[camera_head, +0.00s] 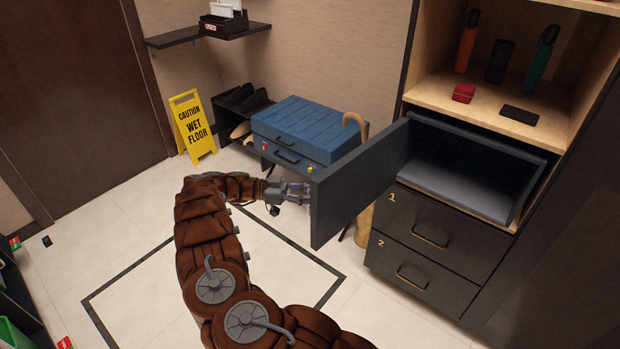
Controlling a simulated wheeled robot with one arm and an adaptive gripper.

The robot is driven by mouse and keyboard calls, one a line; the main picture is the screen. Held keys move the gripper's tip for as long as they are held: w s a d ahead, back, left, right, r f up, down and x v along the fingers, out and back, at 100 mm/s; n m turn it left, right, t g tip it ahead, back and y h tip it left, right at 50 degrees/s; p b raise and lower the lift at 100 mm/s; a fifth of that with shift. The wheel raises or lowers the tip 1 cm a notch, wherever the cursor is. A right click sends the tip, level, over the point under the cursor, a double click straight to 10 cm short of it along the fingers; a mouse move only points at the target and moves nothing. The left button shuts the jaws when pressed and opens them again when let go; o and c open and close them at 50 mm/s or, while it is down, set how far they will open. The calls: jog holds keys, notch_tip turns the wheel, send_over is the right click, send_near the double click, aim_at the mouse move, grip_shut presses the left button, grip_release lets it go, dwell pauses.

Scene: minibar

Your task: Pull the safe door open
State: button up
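The dark grey safe door (358,180) stands wide open, swung out to the left of the safe (470,180). Its broad inner face shows, and its free edge points toward the front left. The safe's interior is in plain view and looks empty. My gripper (298,192) is at the left side of the door, close to its outer face near the free edge. The fingertips are partly hidden at the door's edge. The handle is not visible, so I cannot tell whether the fingers touch or hold it.
Two drawers (430,235) sit below the safe. A shelf (515,105) above holds bottles, a red box (463,93) and a black item. A blue suitcase (308,128) and a cane (355,124) are behind the door. A yellow wet-floor sign (193,127) stands left. The tiled floor (130,230) is mostly clear.

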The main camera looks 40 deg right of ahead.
notch_tip(320, 180, up, 9)
jog(key=shift+f, duration=0.1)
dwell(0.4)
dwell(0.5)
